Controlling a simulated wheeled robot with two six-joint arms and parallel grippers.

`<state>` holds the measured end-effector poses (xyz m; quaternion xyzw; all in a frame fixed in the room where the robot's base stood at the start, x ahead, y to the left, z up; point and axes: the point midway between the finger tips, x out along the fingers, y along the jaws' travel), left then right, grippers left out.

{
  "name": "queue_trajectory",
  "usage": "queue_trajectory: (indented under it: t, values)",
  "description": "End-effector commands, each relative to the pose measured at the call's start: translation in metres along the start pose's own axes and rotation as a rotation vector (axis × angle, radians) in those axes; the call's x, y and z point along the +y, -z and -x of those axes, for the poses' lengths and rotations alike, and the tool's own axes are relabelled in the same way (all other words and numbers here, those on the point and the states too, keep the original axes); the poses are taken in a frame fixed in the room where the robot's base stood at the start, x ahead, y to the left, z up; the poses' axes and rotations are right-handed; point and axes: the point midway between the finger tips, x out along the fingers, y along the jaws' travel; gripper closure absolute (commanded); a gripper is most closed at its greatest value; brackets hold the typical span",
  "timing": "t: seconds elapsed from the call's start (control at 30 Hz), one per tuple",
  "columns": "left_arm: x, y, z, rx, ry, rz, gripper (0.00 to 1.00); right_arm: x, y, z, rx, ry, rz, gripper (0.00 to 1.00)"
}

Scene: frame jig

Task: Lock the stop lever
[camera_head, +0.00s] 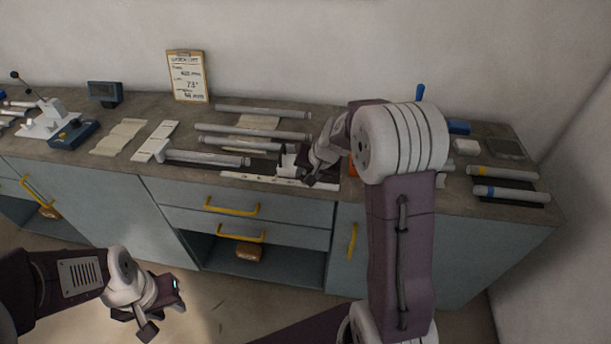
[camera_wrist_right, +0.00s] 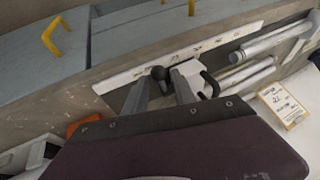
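The stop lever shows in the right wrist view as a black ball knob (camera_wrist_right: 159,73) in front of a white marked rail (camera_wrist_right: 125,77). My right gripper (camera_wrist_right: 160,80) is open, with its two grey fingers on either side of the knob; I cannot tell whether either touches it. In the head view my right gripper (camera_head: 312,175) is low over the bench at the right end of the rail (camera_head: 250,178), and it hides the knob. A pale stop block (camera_head: 288,160) stands just left of it. My left gripper (camera_head: 166,308) is open and empty in front of the cabinets, below bench height.
Several grey tubes (camera_head: 250,133) lie behind the rail. A clipboard (camera_head: 187,77) leans on the wall. A white fixture (camera_head: 45,118) stands at the far left. Yellow drawer handles (camera_head: 232,209) stick out below the bench.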

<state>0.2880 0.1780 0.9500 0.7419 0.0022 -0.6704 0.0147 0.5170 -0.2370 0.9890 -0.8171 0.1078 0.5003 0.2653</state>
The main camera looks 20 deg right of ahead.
Motion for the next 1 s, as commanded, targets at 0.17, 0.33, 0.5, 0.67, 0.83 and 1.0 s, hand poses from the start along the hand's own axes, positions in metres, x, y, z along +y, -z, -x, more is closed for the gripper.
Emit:
queue_trajectory:
  t: [0.17,0.33,0.5,0.67,0.83,1.0]
  values:
    - [0.0,-0.0002,-0.0018,0.0,0.0,0.0,0.67,-0.0001,0.0002,-0.0158,0.001,0.0,0.0,0.68]
    - [0.0,-0.0001,-0.0016,0.0,0.0,0.0,0.67,-0.0002,0.0006,-0.0166,0.002,0.0,0.001,0.68]
    - [0.0,-0.0001,-0.0016,0.0,0.0,0.0,0.67,-0.0002,0.0005,-0.0164,0.001,0.0,0.001,0.96]
    - [0.0,-0.0001,-0.0016,0.0,0.0,0.0,0.67,-0.0002,0.0005,-0.0163,0.001,0.0,0.001,1.0]
    - [0.0,-0.0001,-0.0016,0.0,0.0,0.0,0.67,-0.0002,0.0004,-0.0163,0.001,0.0,0.001,1.0]
    - [0.0,-0.0001,-0.0016,0.0,0.0,0.0,0.67,-0.0001,0.0004,-0.0162,0.001,0.0,0.001,1.0]
